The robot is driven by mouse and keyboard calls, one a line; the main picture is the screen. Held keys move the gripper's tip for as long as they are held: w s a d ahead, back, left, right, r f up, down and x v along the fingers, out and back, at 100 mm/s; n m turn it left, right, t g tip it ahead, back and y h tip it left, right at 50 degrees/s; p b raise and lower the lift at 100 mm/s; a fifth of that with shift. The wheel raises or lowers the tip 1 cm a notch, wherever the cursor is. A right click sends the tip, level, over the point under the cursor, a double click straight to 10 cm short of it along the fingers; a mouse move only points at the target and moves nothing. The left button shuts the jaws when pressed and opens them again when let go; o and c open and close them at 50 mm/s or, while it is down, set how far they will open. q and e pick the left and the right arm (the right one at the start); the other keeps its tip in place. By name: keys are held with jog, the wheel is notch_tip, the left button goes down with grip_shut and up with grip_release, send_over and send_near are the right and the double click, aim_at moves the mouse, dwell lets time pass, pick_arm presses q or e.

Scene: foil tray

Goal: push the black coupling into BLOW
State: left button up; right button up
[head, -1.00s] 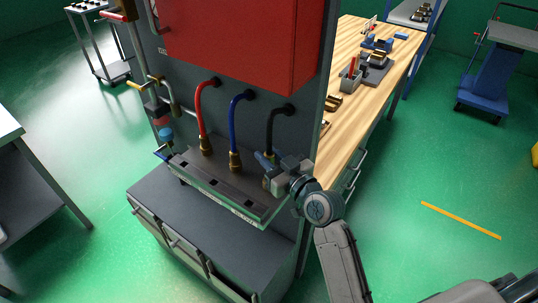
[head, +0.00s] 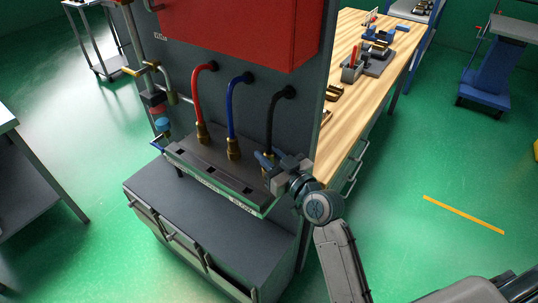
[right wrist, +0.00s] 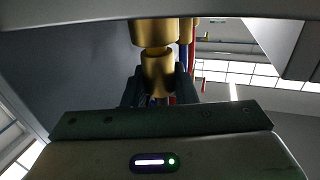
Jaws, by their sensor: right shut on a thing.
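The black hose (head: 272,120) hangs in an arc from the dark panel and ends in a brass coupling (head: 267,170). My right gripper (head: 267,161) is shut on this black coupling, at the right end of the sloped grey ledge (head: 215,180). The brass coupling also fills the middle of the right wrist view (right wrist: 157,72), between dark fingers. The ledge has square dark openings along its front and a label strip (head: 243,207) too small to read surely. The coupling's lower end is partly hidden by the gripper, so I cannot tell whether it is seated. My left gripper is out of view.
The red hose (head: 197,95) and blue hose (head: 230,115) end in brass fittings on the ledge, left of my gripper. A red box (head: 240,30) overhangs the hoses. Valves and pipes (head: 155,95) stand at left. A wooden bench (head: 345,110) lies behind at right.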

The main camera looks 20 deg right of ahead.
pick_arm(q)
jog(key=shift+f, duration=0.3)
pick_arm(e)
jog(key=shift+f, duration=0.35)
jog(key=o, duration=1.1)
jog(key=shift+c, duration=0.2)
pick_arm(q)
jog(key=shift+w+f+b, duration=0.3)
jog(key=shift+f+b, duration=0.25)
jog(key=shift+b, duration=0.2)
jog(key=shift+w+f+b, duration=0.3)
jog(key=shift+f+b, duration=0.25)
jog(key=shift+b, duration=0.2)
pick_arm(e)
jog(key=v, duration=1)
jog(key=shift+s, duration=0.4)
